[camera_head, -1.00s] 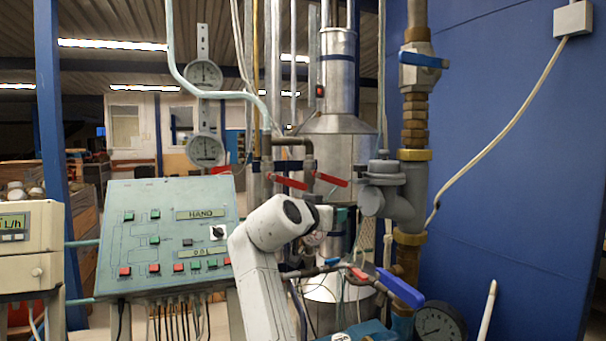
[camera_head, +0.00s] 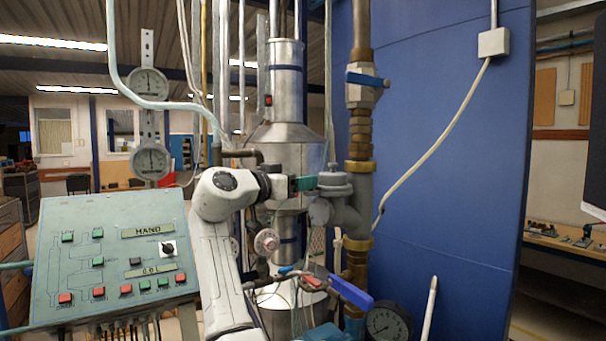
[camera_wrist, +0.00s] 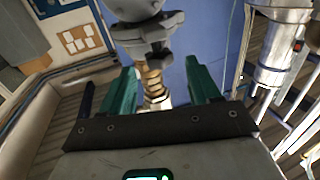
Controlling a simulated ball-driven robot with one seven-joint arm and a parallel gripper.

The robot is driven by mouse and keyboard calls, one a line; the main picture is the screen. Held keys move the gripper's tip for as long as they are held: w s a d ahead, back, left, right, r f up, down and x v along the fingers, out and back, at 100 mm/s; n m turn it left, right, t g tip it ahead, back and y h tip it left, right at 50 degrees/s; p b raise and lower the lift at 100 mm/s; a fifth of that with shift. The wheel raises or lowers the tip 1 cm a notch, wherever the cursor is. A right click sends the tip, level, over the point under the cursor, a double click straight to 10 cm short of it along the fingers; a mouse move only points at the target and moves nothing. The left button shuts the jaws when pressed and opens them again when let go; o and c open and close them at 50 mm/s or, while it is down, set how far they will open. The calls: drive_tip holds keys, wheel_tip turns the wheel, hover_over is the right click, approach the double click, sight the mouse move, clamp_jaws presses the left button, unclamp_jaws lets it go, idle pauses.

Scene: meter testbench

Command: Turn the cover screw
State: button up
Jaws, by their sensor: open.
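The grey cast housing (camera_head: 338,205) with a round stepped cover (camera_head: 333,184) and a small knob on top (camera_head: 332,168) sits on the pipe right of centre. I cannot tell for sure whether this knob is the cover screw. My gripper (camera_head: 312,183) has teal fingers and points right, at about cover height. Its tips show just left of the cover, with nothing seen between them. In the wrist view my gripper (camera_wrist: 165,82) is open, fingers wide apart. The grey housing (camera_wrist: 143,38) lies beyond the tips, nearer the left finger.
A brass-fitted pipe (camera_head: 360,140) with a blue-handled valve (camera_head: 367,80) rises behind the housing. A steel column (camera_head: 290,150) stands behind my arm. Below are a blue lever (camera_head: 350,292) and a dark gauge (camera_head: 388,322). A green control panel (camera_head: 110,255) stands left.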

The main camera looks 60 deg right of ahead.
drive_tip(key=shift+x, duration=1.2)
drive_tip(key=shift+c, duration=0.2)
drive_tip(key=c, duration=1)
drive_tip(key=shift+t, duration=0.3)
